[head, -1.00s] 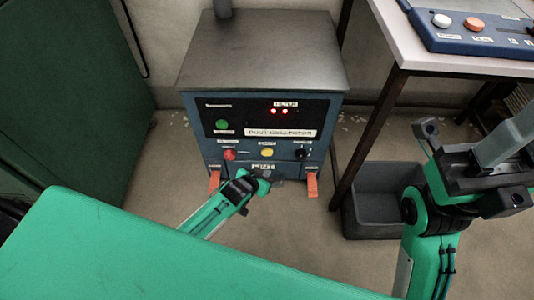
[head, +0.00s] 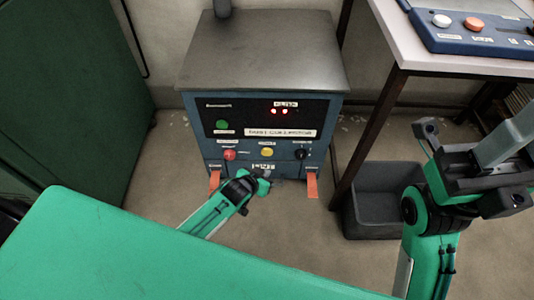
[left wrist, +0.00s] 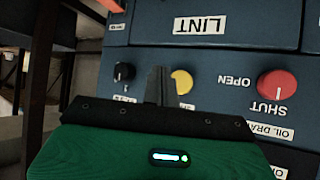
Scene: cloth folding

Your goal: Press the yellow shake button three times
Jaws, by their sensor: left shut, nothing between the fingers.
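My left gripper (head: 266,180) is shut and empty in front of the panel, below the yellow button in the head view. In the left wrist view the panel appears upside down. There the shut fingers (left wrist: 158,86) stand beside the yellow button (left wrist: 182,81) and hide part of its edge; I cannot tell whether they touch it. My right gripper (head: 470,165) is at the far right, away from the panel.
A green button (head: 222,125) and lit red digits (head: 279,111) are higher on the panel. Orange tabs (head: 312,187) hang at its lower edge. A grey bin (head: 375,212) and a table (head: 400,50) with a control box (head: 475,38) stand to the right.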

